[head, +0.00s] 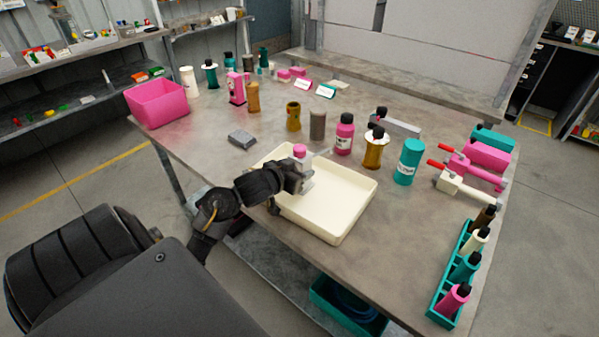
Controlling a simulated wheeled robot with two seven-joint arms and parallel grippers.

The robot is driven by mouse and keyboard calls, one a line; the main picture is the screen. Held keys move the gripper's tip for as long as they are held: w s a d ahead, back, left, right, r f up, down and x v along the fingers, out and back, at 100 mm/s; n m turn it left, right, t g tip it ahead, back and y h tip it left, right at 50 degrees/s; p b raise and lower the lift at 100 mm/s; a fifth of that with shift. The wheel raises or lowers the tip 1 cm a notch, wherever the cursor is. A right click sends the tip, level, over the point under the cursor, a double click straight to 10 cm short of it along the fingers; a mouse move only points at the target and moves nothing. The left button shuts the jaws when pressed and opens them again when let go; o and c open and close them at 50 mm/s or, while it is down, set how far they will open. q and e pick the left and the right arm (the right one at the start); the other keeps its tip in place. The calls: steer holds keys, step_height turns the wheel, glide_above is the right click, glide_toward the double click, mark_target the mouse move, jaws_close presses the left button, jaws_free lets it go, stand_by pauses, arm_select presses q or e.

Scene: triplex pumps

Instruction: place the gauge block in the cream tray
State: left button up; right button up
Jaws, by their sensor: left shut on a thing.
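The cream tray (345,217) lies near the front edge of the table, in the middle of the view. My left gripper (302,171) is over the tray's back left part, shut on a small pink-topped pale thing (299,150). The gripper hides much of that thing, and I cannot tell whether it touches the tray. A small grey block (242,139) lies flat on the table, behind and left of the tray, apart from the gripper. I cannot tell for sure which of these is the gauge block. The visible tray floor is bare. My right gripper is not in view.
Several bottles and cylinders stand behind the tray, including a pink bottle (344,137) and a teal cylinder (409,162). A pink bin (158,103) is at the far left. A teal rack (441,299) of bottles and red-handled clamps (463,182) are at the right.

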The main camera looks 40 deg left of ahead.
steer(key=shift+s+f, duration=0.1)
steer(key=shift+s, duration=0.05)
arm_select(q)
steer(key=o, duration=1.3)
steer(key=shift+f, duration=0.15)
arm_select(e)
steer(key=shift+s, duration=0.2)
arm_select(q)
steer(key=shift+s+r, duration=0.15)
steer(key=shift+r, duration=0.1)
steer(key=p+v, duration=0.3)
steer(key=v, duration=0.8)
steer(key=shift+s+r, duration=0.1)
steer(key=shift+s, duration=0.25)
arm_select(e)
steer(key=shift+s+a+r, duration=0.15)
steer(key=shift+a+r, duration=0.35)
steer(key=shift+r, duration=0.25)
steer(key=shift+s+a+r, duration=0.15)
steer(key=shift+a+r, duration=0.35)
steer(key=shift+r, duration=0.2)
